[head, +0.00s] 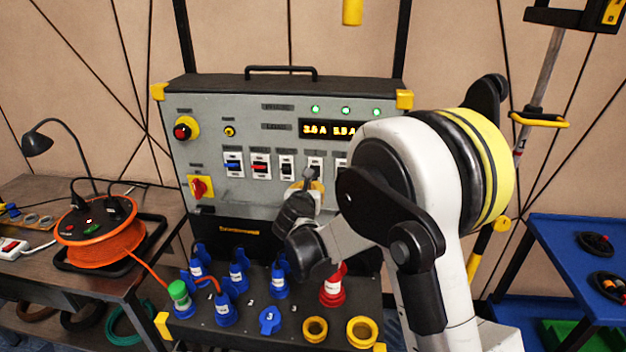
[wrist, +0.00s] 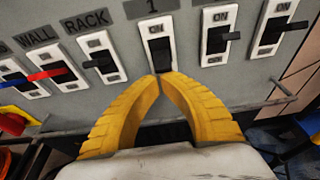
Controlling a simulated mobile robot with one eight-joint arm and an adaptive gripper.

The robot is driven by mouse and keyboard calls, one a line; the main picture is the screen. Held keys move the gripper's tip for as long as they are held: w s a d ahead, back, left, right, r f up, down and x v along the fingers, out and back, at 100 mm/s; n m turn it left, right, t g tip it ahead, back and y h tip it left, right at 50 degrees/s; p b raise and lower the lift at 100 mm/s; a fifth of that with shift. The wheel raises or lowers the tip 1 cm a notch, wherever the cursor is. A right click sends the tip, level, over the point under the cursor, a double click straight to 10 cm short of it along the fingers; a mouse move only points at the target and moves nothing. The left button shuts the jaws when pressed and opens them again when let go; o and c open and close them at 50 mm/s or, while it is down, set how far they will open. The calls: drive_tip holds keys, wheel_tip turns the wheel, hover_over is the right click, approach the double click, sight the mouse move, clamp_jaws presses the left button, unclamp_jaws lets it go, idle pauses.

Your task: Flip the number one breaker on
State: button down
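The number one breaker (wrist: 155,30) is a white-framed switch under a label "1", at the centre of the wrist view. ON shows at its top, and its black toggle (wrist: 160,52) is just above my fingertips. In the head view this breaker (head: 315,164) is in the row on the grey panel, partly behind my gripper. My gripper (wrist: 160,76) has two yellow fingers with their tips together and nothing seen between them. The tips are at the toggle's lower end; I cannot tell whether they touch it. My gripper (head: 313,182) is in front of the panel in the head view.
The RACK breaker (wrist: 103,60) is close on the left, and another breaker (wrist: 215,38) is close on the right. Blue plugs (head: 238,275) and a red plug (head: 333,285) stand on the lower ledge. An orange cable reel (head: 98,236) sits on the left table.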

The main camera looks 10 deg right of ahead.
drive_tip(key=r+g+p, duration=0.1)
drive_tip(key=r+g+y+p, duration=0.1)
drive_tip(key=p, duration=0.1)
drive_tip(key=shift+s+a+g, duration=0.1)
drive_tip(key=shift+s+g, duration=0.1)
drive_tip(key=shift+g, duration=0.1)
drive_tip(key=shift+f+b, duration=0.35)
drive_tip(key=shift+f, duration=0.1)
drive_tip(key=shift+r, duration=0.1)
drive_tip(key=shift+r+p, duration=0.45)
drive_tip(key=shift+r, duration=0.3)
